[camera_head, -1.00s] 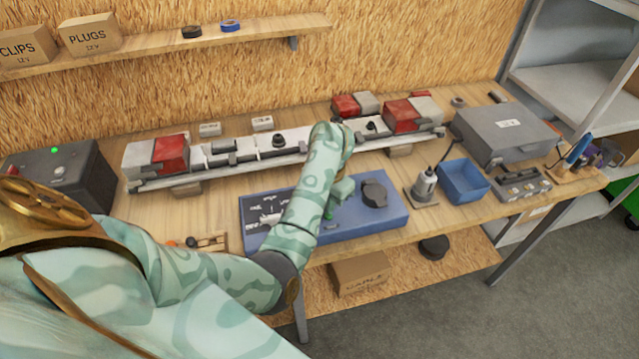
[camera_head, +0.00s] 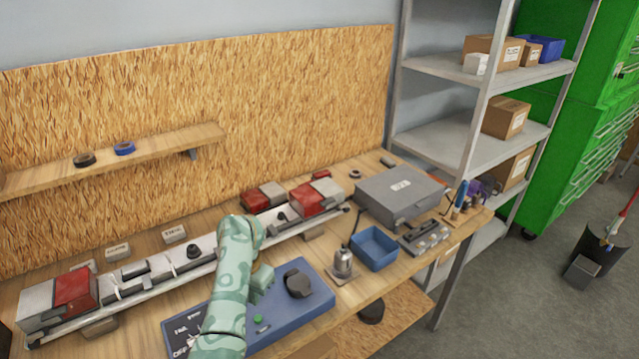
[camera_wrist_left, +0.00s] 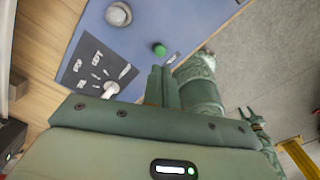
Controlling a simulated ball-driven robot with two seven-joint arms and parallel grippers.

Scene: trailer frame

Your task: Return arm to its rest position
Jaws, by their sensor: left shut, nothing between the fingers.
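My left arm comes up from the bottom of the head view, with a pale green patterned sleeve. I cannot tell the exact height above the mat.
A long light bar with red and white ends (camera_head: 74,290) lies along the back of the bench. A blue bin (camera_head: 374,250), a soldering-type tool on a stand (camera_head: 343,262) and a grey case (camera_head: 400,194) stand to the right. Shelving (camera_head: 440,155) stands beyond.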

